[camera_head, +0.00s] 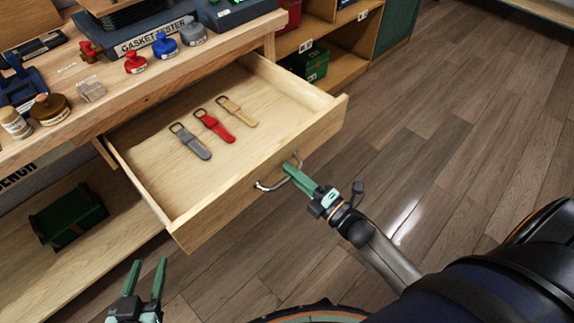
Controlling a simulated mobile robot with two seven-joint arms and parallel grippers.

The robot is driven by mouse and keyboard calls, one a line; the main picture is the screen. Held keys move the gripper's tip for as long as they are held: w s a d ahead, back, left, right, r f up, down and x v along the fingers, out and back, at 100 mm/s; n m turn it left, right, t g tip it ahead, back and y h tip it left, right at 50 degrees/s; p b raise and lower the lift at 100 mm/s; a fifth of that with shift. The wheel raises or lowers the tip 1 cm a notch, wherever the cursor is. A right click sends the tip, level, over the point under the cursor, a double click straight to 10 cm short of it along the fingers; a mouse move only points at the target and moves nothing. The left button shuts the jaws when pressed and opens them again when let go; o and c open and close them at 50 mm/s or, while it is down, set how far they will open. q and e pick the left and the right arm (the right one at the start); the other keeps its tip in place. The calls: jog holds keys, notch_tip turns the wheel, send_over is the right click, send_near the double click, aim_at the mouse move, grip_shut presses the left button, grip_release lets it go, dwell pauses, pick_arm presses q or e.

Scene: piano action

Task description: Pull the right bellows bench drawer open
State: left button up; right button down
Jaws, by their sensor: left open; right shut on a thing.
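The wooden drawer (258,166) stands well out from the bench (75,137). Its inside shows a grey strap (191,142), a red strap (214,126) and a tan strap (237,111), each with a ring at one end. A curved metal handle (268,186) is on the drawer front. My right gripper (297,176) is at the handle and shut on it; its fingertips partly cover the handle. My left gripper (147,273) is open and empty at the bottom left, apart from the drawer.
The bench top holds a gasket tester (150,38), several coloured knobbed pieces and small jars. A dark green box (68,218) sits on the lower shelf. Shelving with a green box (310,62) stands behind the drawer. Wooden floor (450,150) at the right is clear.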

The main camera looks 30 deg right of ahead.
pick_arm(q)
jog(key=shift+s+f, duration=0.1)
jog(key=shift+f, duration=0.05)
pick_arm(e)
jog(key=shift+d, duration=0.15)
jog(key=c, duration=0.9)
grip_release()
jog(key=shift+s, duration=0.15)
pick_arm(q)
jog(key=s+f, duration=0.1)
jog(key=f+g, duration=0.1)
jog(key=f, duration=0.1)
jog(key=s+f+g, duration=0.1)
jog(key=shift+s+d+f+n+y+p, duration=0.1)
jog(key=shift+s+f+n+y+p, duration=0.05)
jog(key=shift+s+n+y+p, duration=0.2)
pick_arm(e)
jog(key=v, duration=1.2)
jog(key=shift+s, duration=0.1)
pick_arm(q)
jog(key=shift+s, duration=0.1)
